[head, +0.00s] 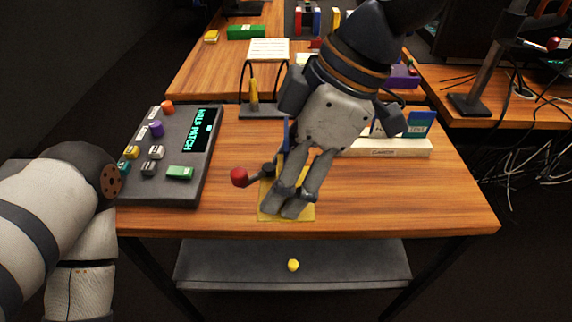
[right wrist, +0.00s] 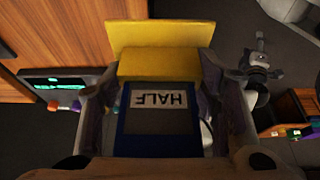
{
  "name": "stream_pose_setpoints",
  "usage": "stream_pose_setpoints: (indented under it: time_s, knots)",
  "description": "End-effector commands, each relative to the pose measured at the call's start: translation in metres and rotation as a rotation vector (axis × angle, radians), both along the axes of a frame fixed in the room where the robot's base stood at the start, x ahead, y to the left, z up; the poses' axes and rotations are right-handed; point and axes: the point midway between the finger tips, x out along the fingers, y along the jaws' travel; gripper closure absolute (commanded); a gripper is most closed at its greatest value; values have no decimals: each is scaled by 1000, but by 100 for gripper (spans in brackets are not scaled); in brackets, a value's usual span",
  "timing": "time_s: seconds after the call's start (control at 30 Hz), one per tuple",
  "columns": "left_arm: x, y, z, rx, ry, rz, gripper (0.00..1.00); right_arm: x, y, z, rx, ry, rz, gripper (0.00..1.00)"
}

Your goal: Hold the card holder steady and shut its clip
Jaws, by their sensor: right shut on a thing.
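The card holder (head: 270,208) has a flat yellow base on the wooden table near its front edge, mostly hidden by my right gripper. A lever with a red knob (head: 239,177) sticks out to its left from a dark pivot. A narrow blue edge rises behind the fingers. My right gripper (head: 288,211) points down with its fingers shut at the holder. In the right wrist view, the yellow holder (right wrist: 157,66) and a blue-framed card (right wrist: 165,103) reading "HALF" show between the fingers. My left arm is at the left; its gripper is out of view.
A grey control panel (head: 165,188) with coloured knobs and a green display stands to the left. A white card rack (head: 390,147) lies to the right, behind the gripper. A grey shelf (head: 340,272) with a yellow ball (head: 293,265) is below. The table's front right is clear.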

Motion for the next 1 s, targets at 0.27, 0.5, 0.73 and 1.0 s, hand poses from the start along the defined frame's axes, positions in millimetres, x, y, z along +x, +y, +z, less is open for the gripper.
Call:
stream_pose_setpoints:
  time_s: [0.27,0.5,0.73,1.0]
  knots:
    - [-5,0,-5,0,15,0,45,17,0,-17,0,4,-1,66]
    - [-9,0,-11,0,30,0,45,36,0,-34,0,2,0,66]
    - [-14,0,-16,0,45,0,45,54,0,-50,0,3,-1,66]
    - [-19,0,-23,0,63,1,45,75,0,-68,0,2,0,66]
